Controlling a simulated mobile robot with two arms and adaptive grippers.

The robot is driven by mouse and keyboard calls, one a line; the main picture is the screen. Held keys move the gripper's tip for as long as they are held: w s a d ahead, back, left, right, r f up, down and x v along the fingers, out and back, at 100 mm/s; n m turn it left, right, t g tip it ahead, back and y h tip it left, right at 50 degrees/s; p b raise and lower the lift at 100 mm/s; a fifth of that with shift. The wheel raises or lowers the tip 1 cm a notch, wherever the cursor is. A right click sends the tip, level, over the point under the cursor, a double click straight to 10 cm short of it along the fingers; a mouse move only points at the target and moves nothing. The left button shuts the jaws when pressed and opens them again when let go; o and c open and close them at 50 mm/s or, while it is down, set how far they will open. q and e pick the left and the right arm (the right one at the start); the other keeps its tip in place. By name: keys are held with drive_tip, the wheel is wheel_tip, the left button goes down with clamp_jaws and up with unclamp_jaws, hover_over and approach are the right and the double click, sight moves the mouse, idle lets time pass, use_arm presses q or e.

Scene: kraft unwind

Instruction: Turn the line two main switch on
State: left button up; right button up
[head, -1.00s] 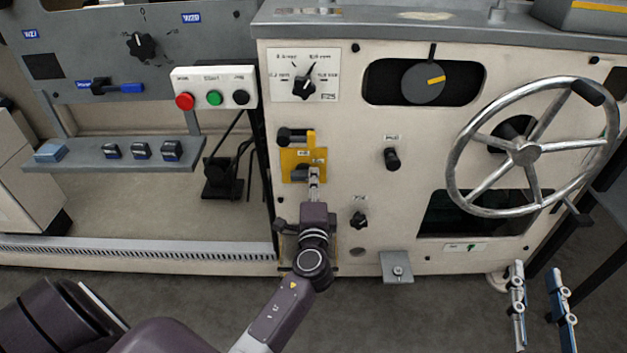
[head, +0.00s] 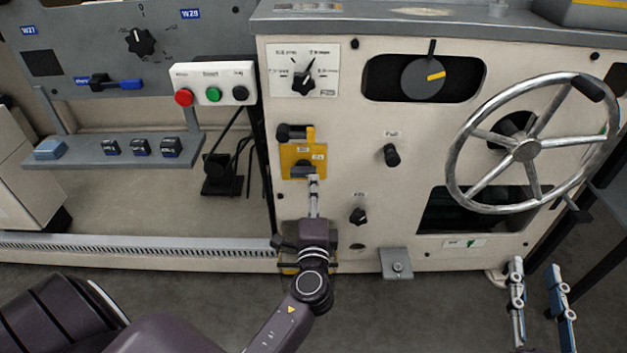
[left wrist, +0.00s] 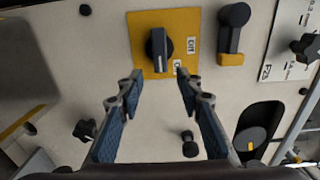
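A black rotary switch (head: 302,169) sits on a yellow plate (head: 289,157) on the cream cabinet. In the left wrist view the switch (left wrist: 158,45) has its grip bar upright in the picture, with two small labels on the plate beside it. I cannot read a line number. My left gripper (head: 313,180) is just below the switch in the head view. In the left wrist view the left gripper (left wrist: 160,76) is open, its fingers apart and empty, with the switch beyond and between the tips. My right gripper (head: 537,270) is open and empty at lower right.
A black lever (head: 297,133) sits directly above the yellow plate. Black knobs (head: 391,155) (head: 358,216), a dial (head: 303,82) and a large handwheel (head: 527,150) are to the right.

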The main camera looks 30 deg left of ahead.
use_arm(q)
drive_tip(key=v, duration=0.6)
drive_tip(key=shift+s, duration=0.25)
drive_tip(key=shift+d, duration=0.15)
